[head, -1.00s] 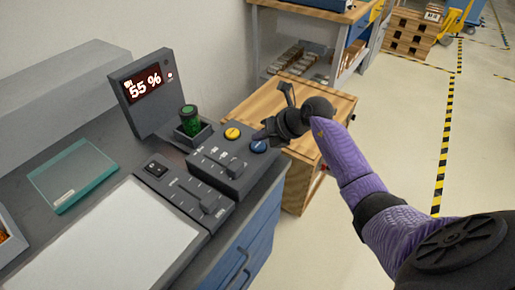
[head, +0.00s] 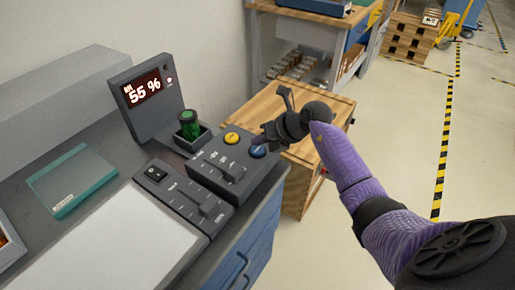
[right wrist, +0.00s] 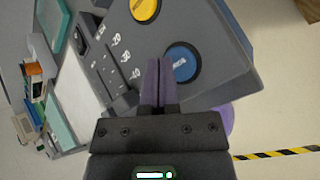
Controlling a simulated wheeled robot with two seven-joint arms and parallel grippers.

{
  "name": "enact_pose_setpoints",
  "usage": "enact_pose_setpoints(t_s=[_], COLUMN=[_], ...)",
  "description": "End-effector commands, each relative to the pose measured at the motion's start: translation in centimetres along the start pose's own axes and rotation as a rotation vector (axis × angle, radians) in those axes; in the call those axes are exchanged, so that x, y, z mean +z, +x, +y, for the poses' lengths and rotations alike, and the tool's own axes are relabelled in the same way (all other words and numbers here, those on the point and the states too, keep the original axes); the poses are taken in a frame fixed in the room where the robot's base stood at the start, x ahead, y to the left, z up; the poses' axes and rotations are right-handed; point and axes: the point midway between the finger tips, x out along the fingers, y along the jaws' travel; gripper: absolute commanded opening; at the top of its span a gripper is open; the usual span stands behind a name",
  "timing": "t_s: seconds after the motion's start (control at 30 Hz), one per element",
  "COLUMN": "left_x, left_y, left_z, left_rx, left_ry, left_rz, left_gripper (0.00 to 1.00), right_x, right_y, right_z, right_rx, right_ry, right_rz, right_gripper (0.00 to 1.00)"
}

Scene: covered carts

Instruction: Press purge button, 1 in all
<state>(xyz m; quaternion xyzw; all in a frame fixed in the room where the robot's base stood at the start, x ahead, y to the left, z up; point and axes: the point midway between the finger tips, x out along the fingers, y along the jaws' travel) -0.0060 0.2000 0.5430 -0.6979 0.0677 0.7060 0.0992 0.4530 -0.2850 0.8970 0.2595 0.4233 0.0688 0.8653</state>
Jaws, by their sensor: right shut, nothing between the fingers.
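The control box (head: 205,172) on the cart top carries a yellow button (head: 232,138) and a blue button (head: 257,152). Both also show in the right wrist view, yellow (right wrist: 145,8) and blue (right wrist: 182,64). The blue one bears small lettering that I cannot read for sure. My right gripper (head: 258,142) is shut and empty, its tips close to the blue button. In the right wrist view the shut fingers (right wrist: 160,63) appear just left of the blue button, overlapping its edge; I cannot tell whether they touch it. My left gripper is not in view.
A slider panel (head: 188,192), a glass plate (head: 72,180) and a white sheet (head: 105,245) lie in front and left. A wooden crate (head: 318,150) stands beyond the cart.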

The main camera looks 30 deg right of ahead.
Motion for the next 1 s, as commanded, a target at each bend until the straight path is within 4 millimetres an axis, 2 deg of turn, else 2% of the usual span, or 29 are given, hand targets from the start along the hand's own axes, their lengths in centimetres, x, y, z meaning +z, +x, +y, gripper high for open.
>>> enact_pose_setpoints(t_s=[0.37,1.0], left_x=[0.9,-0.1], left_y=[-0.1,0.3], left_z=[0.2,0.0], left_rx=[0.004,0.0], left_ry=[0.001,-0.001], left_rz=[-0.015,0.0], left_gripper=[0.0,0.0], right_x=[0.0,-0.3], right_y=[0.0,0.4], right_z=[0.0,-0.3], right_rx=[0.0,-0.001], right_ry=[0.0,0.0], right_rz=[0.0,0.001], right_gripper=[0.0,0.0])
